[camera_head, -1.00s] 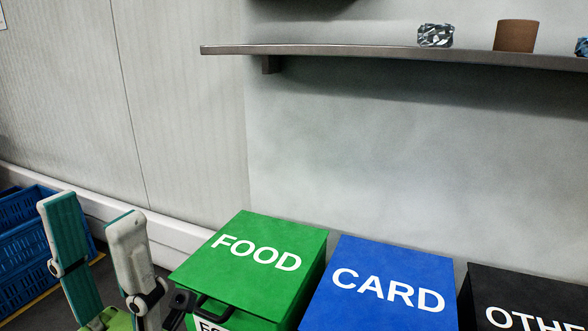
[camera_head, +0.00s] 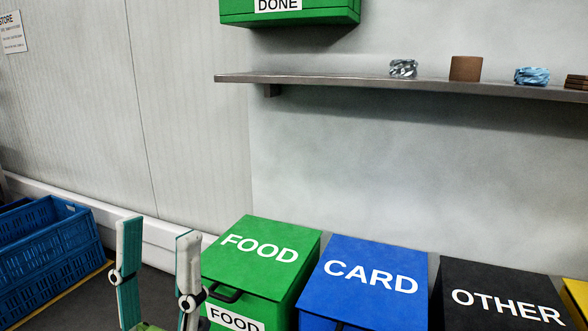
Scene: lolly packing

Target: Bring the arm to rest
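My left gripper (camera_head: 158,268) shows at the lower left in the head view, its two teal-and-white fingers pointing up and standing well apart. It is open, with nothing between the fingers. It is in front of the floor and the wall base, just left of the green FOOD bin (camera_head: 262,255); its right finger is close to the bin's left edge in the picture, and I cannot tell if they touch. My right gripper and arm are not in view.
Right of the FOOD bin stand a blue CARD bin (camera_head: 366,274), a black OTHER bin (camera_head: 503,294) and a yellow one (camera_head: 577,296). Blue crates (camera_head: 48,250) sit at the left. A wall shelf (camera_head: 340,86) holds small items below a green DONE box (camera_head: 330,12).

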